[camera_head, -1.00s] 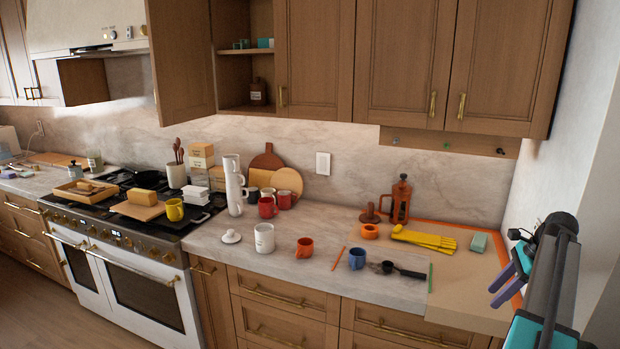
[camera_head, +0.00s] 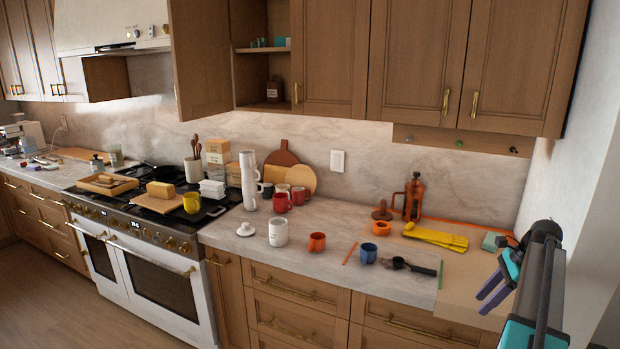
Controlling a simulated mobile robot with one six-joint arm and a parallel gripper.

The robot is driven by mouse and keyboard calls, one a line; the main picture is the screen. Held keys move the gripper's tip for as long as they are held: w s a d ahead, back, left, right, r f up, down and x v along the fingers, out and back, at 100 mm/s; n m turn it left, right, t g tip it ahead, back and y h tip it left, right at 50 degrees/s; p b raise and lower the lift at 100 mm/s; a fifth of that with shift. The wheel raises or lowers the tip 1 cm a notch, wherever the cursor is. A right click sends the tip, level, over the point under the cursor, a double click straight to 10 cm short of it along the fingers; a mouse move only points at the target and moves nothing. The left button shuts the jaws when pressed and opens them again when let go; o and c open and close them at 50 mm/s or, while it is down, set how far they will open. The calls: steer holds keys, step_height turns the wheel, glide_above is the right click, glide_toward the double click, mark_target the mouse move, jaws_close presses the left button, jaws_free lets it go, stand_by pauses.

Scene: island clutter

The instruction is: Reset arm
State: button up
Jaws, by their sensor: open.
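My arm stands at the right edge of the head view, folded upright beside the right wall. My gripper (camera_head: 492,284) points to the left with its two purple fingers apart and nothing between them. It is in front of the beige board (camera_head: 478,299) at the counter's right end, clear of the objects on the counter. The arm covers part of that board and its right edge.
An orange-brown press (camera_head: 412,198) stands behind. A cabinet door (camera_head: 202,60) hangs open at upper left.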

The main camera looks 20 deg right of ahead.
steer(key=w+a+f+n+g+y+b, duration=0.1)
steer(key=w+a+f+n+g, duration=0.15)
steer(key=a+f, duration=1)
steer(key=w+a+f+n+g+y+b, duration=0.15)
steer(key=w+a+f, duration=0.25)
steer(key=a+f, duration=0.8)
steer(key=s+a+f+n+g, duration=0.2)
steer(key=s+a+f, duration=0.2)
steer(key=a+f, duration=0.6)
steer(key=s+a+f+n+g+h+b, duration=0.3)
steer(key=s+a+f+n, duration=0.2)
steer(key=s+a+f, duration=0.75)
steer(key=s+a+f+n+h, duration=0.1)
steer(key=s+f+n+h, duration=0.1)
steer(key=s+n, duration=0.5)
steer(key=s+a+f+n+h, duration=0.1)
steer(key=s+a+f+n, duration=0.1)
steer(key=s+f+n, duration=0.2)
steer(key=s+n, duration=0.2)
steer(key=n, duration=0.1)
steer(key=shift+s+a+f+t+h, duration=0.3)
steer(key=shift+s+f+t+h, duration=0.05)
steer(key=shift+s+f+t, duration=0.05)
